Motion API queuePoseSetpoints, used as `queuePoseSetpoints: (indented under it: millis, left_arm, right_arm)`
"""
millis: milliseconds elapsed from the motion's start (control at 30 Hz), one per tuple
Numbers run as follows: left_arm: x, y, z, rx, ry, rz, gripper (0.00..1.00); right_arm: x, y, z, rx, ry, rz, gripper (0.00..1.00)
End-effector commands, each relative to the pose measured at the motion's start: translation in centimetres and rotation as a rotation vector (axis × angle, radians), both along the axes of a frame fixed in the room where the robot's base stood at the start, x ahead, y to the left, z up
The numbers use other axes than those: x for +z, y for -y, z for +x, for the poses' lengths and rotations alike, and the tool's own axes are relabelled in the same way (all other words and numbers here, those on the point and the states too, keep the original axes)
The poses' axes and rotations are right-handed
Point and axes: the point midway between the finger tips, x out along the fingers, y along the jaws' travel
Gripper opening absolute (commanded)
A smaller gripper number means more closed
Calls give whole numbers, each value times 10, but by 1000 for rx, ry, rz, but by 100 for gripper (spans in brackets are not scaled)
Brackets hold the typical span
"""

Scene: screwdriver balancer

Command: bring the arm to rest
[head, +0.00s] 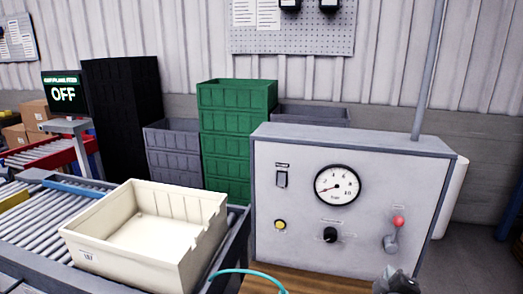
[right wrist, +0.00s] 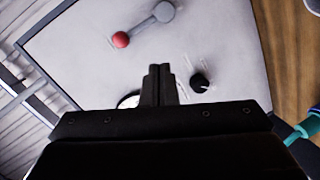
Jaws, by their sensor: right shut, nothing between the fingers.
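My right gripper (head: 397,281) shows at the bottom right of the head view, in front of the grey control box (head: 290,160). In the right wrist view its two fingers (right wrist: 158,84) are shut together with nothing between them. The box face carries a lever with a red knob (head: 398,222), a black dial (head: 330,234), a round gauge (head: 337,185), a yellow button (head: 280,225) and a switch (head: 282,178). The red knob (right wrist: 121,40) and the black dial (right wrist: 200,82) also show beyond the fingers. My left gripper is not in view.
A cream crate (head: 130,254) stands on the roller conveyor (head: 42,222) at left. A light-blue hose (head: 247,271) curves over the wooden bench (head: 312,284). Green crates (head: 237,137) stack behind. A screen (head: 64,93) reads OFF. A grey pole (head: 429,70) rises behind the box.

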Motion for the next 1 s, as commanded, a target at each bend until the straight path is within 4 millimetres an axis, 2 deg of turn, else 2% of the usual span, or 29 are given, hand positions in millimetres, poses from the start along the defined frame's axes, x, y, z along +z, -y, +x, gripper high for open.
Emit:
queuePoseSetpoints:
  millis: [33, 100, 200, 300, 500, 700, 733, 800, 1000]
  left_arm:
    - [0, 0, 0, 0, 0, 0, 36]
    - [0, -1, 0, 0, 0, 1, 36]
    - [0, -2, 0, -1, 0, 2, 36]
    - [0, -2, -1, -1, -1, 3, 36]
    - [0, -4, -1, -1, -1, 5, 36]
    - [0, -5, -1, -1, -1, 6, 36]
    - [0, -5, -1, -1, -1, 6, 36]
    - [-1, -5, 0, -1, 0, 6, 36]
    - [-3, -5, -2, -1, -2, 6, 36]
  right_arm:
    - [-25, 4, -28, -35, -58, 96, 0]
    - [-55, 5, -68, -94, -138, 244, 0]
    - [-90, 2, -126, -185, -251, 440, 0]
    - [-113, -4, -177, -272, -349, 591, 0]
    - [-133, -20, -256, -416, -497, 792, 0]
    - [-139, -37, -320, -544, -620, 931, 0]
    - [-139, -39, -330, -566, -640, 949, 0]
    - [-158, -37, -318, -560, -638, 942, 0]
    - [-202, -32, -308, -567, -654, 942, 0]
